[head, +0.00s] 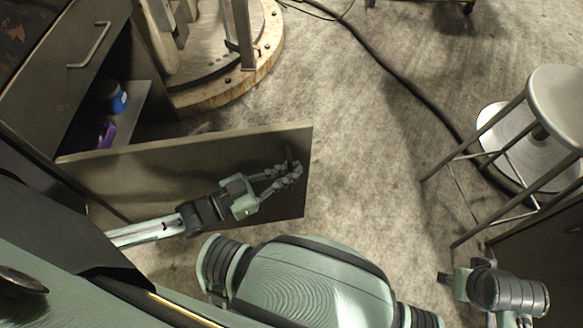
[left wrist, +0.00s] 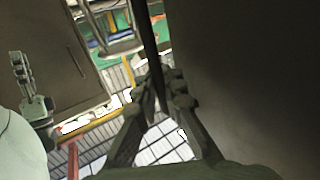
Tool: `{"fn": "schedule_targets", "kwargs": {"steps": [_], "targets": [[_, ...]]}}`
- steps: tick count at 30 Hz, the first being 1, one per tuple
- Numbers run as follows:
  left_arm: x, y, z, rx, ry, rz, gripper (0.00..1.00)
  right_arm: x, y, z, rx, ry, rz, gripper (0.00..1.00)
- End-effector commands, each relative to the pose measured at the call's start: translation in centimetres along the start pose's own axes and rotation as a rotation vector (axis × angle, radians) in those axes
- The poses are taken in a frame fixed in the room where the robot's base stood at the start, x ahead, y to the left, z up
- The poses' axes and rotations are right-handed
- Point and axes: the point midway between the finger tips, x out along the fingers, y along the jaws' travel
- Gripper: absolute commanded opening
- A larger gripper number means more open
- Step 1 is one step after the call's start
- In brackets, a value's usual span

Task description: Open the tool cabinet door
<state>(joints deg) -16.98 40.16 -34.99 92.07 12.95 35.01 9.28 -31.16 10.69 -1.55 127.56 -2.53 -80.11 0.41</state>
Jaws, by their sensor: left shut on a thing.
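The tool cabinet door (head: 180,160) stands swung well out from the cabinet (head: 45,95), and its opening shows. My left gripper (head: 291,172) is at the door's free edge, shut on the door handle (left wrist: 150,45), a dark bar between the fingers (left wrist: 160,97) in the left wrist view. The door's dark face (left wrist: 250,75) fills the right of that view. In the head view the fingers mostly hide the handle. My right gripper (head: 447,280) is low at the right, away from the door; its fingers are too small to judge. It also shows in the left wrist view (left wrist: 20,72).
Inside the cabinet are a blue container (head: 115,97) and a purple item (head: 103,135) by a shelf. A drawer with a metal handle (head: 90,45) is above. A round wooden-edged base (head: 225,88) stands behind the door. A metal stool (head: 555,100) stands right; open floor lies between.

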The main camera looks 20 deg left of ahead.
Motion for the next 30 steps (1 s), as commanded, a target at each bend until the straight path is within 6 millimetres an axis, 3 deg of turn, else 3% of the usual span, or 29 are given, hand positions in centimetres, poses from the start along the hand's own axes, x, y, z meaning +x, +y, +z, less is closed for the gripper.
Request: {"fn": "schedule_targets", "kwargs": {"steps": [8,9,14,24,30], "targets": [[-0.1,-0.2,0.0,0.001,0.0,-0.003,0.0,0.0,0.0,-0.1,0.0,0.002,0.0,0.4],[-0.1,-0.2,0.0,0.001,0.0,-0.003,0.11,0.0,0.0,-0.1,0.0,0.002,0.0,0.4],[-0.1,-0.1,0.0,0.001,0.0,-0.002,0.31,0.0,0.0,-0.3,0.0,0.004,0.0,0.4],[-0.3,-0.1,0.0,0.0,-0.001,-0.001,0.31,0.0,-0.1,-0.1,0.004,0.0,-0.002,0.4],[-3.3,0.0,0.2,-0.001,-0.006,-0.001,0.31,0.0,-0.1,-0.1,0.002,0.0,-0.001,0.4]]}}
